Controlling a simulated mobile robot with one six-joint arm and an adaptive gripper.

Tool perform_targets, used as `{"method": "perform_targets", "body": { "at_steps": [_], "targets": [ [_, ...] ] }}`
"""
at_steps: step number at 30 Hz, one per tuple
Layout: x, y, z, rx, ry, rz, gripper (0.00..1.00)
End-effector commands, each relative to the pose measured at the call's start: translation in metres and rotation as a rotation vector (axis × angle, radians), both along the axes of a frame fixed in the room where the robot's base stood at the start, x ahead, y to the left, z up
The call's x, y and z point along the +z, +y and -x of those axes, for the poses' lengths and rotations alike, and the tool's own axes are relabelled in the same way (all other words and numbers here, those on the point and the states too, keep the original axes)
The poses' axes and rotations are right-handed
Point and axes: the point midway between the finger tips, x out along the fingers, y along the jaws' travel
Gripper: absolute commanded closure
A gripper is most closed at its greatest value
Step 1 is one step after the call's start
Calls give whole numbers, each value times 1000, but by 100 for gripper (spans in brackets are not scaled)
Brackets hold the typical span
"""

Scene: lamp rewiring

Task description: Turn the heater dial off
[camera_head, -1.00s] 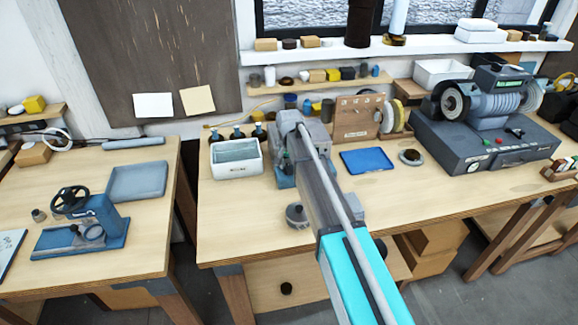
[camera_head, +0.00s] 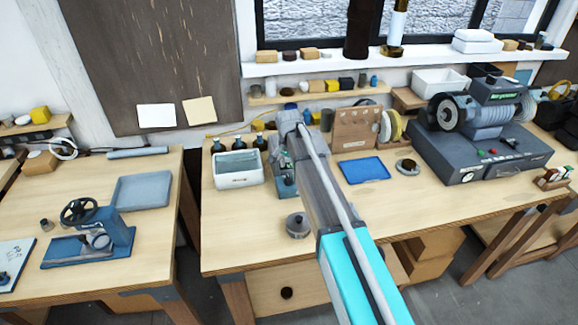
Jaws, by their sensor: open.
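My arm reaches from the bottom right up over the middle workbench (camera_head: 350,210). My gripper (camera_head: 281,162) is at its far end, mostly hidden behind the arm's links; it is open, and I see nothing held in it. It is over or beside a small grey-blue device (camera_head: 286,186) on the bench, just right of a white bin; whether they touch I cannot tell. That device is largely covered by my arm, and I cannot tell what it is. I cannot make out a heater or its dial with certainty.
The white bin (camera_head: 239,181) is left of my gripper. A blue tray (camera_head: 364,170), a wooden box (camera_head: 356,129) and a round grey pot (camera_head: 298,226) are near my arm. A large grinder (camera_head: 481,118) stands right. A gap separates the left table (camera_head: 150,240).

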Motion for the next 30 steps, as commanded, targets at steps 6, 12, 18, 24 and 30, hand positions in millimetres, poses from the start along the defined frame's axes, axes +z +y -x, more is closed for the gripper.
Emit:
{"method": "perform_targets", "body": {
  "at_steps": [6, 12, 18, 24, 30],
  "targets": [
    [23, 0, 0, 0, 0, 0, 44],
    [39, 0, 0, 0, 0, 0, 44],
    [56, 0, 0, 0, 0, 0, 44],
    [71, 0, 0, 0, 0, 0, 44],
    [83, 0, 0, 0, 0, 0, 44]
  ]
}}
